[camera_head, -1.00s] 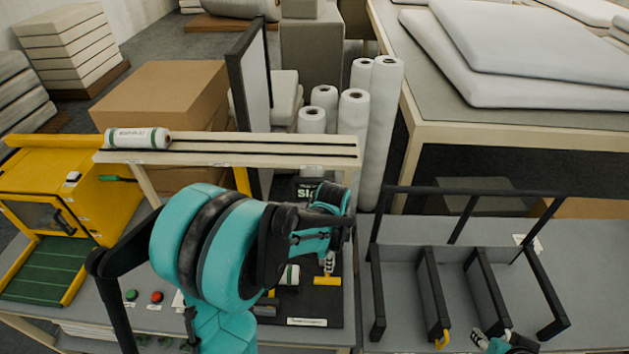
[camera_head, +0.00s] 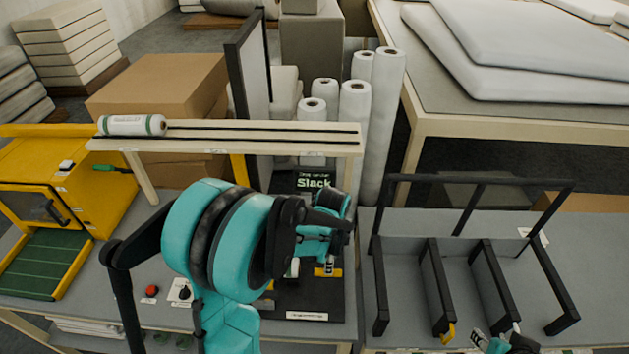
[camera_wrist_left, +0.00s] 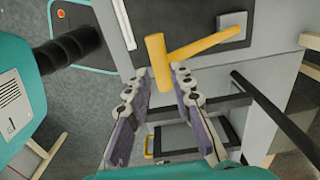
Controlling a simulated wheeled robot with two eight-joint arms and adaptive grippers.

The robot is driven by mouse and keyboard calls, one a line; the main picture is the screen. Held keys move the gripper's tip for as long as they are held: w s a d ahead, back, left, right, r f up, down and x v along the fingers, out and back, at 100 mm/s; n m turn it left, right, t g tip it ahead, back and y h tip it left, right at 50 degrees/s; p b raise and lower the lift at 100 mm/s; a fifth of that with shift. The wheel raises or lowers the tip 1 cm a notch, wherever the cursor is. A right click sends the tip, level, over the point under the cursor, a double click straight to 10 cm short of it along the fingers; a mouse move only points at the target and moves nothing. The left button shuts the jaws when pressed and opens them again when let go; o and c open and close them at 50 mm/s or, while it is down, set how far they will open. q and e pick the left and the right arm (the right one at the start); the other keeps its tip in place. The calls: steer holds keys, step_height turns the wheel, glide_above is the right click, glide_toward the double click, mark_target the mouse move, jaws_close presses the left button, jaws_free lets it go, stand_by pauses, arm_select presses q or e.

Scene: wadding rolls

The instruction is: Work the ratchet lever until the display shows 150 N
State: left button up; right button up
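The display (camera_head: 313,181) at the back of the dark fixture reads "Slack" in green, with smaller text above it. The yellow ratchet lever (camera_wrist_left: 207,44) shows in the left wrist view, with a thick yellow cross grip (camera_wrist_left: 158,64) at its end. My left gripper (camera_wrist_left: 160,74) is open, with its two fingertips on either side of the lower end of the cross grip; contact is not clear. In the head view, my left gripper (camera_head: 328,250) is over the fixture and partly hides it. My right gripper (camera_head: 495,343) is at the bottom edge, mostly cut off.
A wadding roll (camera_head: 132,125) lies on the wooden rail (camera_head: 260,133) above the bench. A black divider rack (camera_head: 484,285) stands at the right. A yellow machine (camera_head: 110,205) stands at the left. A red button (camera_head: 151,290) and a black knob (camera_head: 184,291) are on the bench front.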

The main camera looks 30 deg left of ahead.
arm_select(q)
steer(key=shift+f+b, duration=1.6)
step_height(320, 180, down, 7)
steer(key=s+d+b, duration=0.1)
steer(key=s+b, duration=0.2)
steer(key=b, duration=0.3)
steer(key=shift+d, duration=0.25)
steer(key=shift+r, duration=0.1)
steer(key=shift+w+a+r+p, duration=0.25)
steer(key=shift+w+r+p, duration=0.25)
steer(key=shift+r+p, duration=0.95)
steer(key=shift+w+a+r+p, duration=0.25)
steer(key=shift+w+r+p, duration=0.25)
steer(key=shift+r+p, duration=0.95)
steer(key=shift+w+a+r+p, duration=0.25)
steer(key=shift+w+r+p, duration=0.4)
steer(key=shift+r, duration=1.5)
steer(key=shift+s, duration=0.15)
steer(key=shift+f, duration=0.15)
